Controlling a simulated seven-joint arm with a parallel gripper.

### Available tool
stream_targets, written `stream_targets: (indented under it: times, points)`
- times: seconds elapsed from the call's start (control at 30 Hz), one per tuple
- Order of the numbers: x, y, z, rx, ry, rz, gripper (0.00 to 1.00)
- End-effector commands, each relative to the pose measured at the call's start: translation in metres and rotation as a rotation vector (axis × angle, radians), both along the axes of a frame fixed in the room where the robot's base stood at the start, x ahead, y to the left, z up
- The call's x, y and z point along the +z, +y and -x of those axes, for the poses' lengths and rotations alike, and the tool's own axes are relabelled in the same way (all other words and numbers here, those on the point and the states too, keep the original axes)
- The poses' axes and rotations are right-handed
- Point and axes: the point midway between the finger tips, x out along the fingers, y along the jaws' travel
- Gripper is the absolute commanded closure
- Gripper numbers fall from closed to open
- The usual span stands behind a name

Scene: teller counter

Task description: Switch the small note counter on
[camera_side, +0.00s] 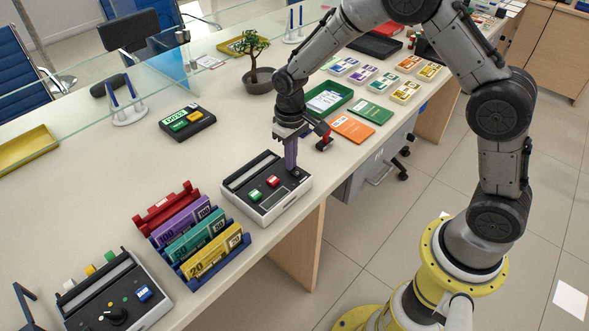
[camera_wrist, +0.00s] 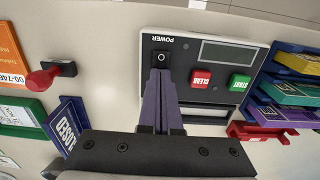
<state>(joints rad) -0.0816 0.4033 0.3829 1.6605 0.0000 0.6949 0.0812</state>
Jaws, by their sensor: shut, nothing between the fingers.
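The small note counter (camera_side: 250,205) is a white and black box near the front edge of the counter top. It also shows in the wrist view (camera_wrist: 215,100), with a blank grey display, a red CLEAR button (camera_wrist: 201,78) and a green START button (camera_wrist: 239,83). A small black switch (camera_wrist: 161,58) marked "O" sits beside the word POWER. My gripper (camera_side: 292,168) points down over the counter's right end. In the wrist view its purple fingers (camera_wrist: 160,74) are shut and empty, with tips right beside the switch. I cannot tell if they touch it.
A rack of coloured note bundles (camera_side: 205,238) stands left of the counter. A red-handled stamp (camera_side: 324,138) and an orange booklet (camera_side: 352,128) lie to the right. A glass screen runs along the back.

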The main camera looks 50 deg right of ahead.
Motion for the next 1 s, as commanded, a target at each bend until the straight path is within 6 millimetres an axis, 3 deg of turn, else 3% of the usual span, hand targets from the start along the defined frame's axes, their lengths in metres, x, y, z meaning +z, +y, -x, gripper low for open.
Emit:
stream_targets:
  times: [0.37, 1.0]
  points:
    - [-0.003, 0.0, 0.0, 0.0, 0.001, 0.0, 1.0]
    - [0.042, 0.0, 0.0, 0.0, -0.002, 0.0, 1.0]
